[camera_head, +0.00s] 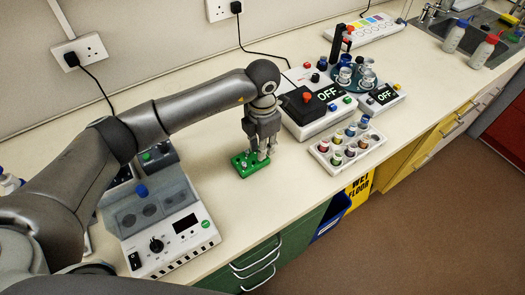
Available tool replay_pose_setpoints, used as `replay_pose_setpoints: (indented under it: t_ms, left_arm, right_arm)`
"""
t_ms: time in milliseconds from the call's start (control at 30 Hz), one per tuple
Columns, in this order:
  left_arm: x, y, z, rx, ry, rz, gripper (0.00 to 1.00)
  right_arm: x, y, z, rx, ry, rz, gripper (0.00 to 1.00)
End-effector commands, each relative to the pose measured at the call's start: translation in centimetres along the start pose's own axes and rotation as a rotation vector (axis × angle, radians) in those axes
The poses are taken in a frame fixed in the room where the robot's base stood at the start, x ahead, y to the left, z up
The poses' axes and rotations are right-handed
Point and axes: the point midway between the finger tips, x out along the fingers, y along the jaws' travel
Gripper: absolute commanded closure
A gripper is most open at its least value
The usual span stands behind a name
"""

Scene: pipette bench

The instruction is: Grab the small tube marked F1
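A small green rack (241,167) stands on the bench near the middle of the picture. Small pale shapes that look like tubes show at it, too small to tell apart. No F1 mark can be read. My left gripper (263,156) points down over the right part of the rack, with its fingertips close to the rack's top. The fingers hide part of the rack. I cannot tell whether they are apart or hold a tube. My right gripper is not in view.
A white rack (322,160) with several colour-capped vials stands to the right. Behind it are two devices reading OFF (328,95). A white device with a knob (157,245) stands at the front left. The bench between the green and white racks is clear.

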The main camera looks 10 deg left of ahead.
Motion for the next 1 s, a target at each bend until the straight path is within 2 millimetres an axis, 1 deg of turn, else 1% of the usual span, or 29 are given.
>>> replay_pose_setpoints:
  t_ms: [33, 67, 167, 267, 400, 433, 467, 600, 633, 833, 1000]
  left_arm:
    - [0.5, -0.1, -0.1, 0.0, 0.003, -0.004, 0.78]
    - [0.9, -0.1, -0.1, -0.001, 0.003, -0.003, 0.78]
    - [1.8, -0.1, 0.0, 0.0, 0.0, -0.002, 0.78]
    - [2.2, 0.0, 0.0, 0.001, 0.0, 0.0, 0.78]
    - [2.2, 0.0, 0.0, 0.001, 0.0, 0.0, 0.78]
    - [2.2, 0.0, 0.0, 0.001, 0.0, 0.0, 0.79]
    - [2.2, 0.0, 0.0, 0.001, 0.0, 0.0, 0.83]
    - [2.2, 0.0, 0.0, 0.0, -0.001, 0.0, 0.97]
    - [2.2, 0.0, 0.0, 0.0, -0.001, 0.0, 0.99]
    - [2.1, 0.0, 0.0, 0.0, -0.001, 0.0, 1.0]
    - [2.1, 0.0, 0.0, 0.0, -0.001, 0.0, 1.0]
  right_arm:
    - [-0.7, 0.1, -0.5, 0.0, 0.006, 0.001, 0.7]
    - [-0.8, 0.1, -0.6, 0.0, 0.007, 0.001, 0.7]
    - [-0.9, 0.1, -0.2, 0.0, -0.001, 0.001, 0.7]
    - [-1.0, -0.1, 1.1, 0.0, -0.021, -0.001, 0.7]
    - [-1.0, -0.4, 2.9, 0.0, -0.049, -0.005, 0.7]
    - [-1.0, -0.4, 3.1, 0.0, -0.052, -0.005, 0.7]
    - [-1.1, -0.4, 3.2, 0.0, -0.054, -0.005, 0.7]
    - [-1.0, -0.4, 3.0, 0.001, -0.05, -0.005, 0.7]
    - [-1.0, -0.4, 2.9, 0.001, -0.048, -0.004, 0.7]
    - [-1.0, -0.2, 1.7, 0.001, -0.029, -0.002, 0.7]
    - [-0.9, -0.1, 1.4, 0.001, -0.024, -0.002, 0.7]
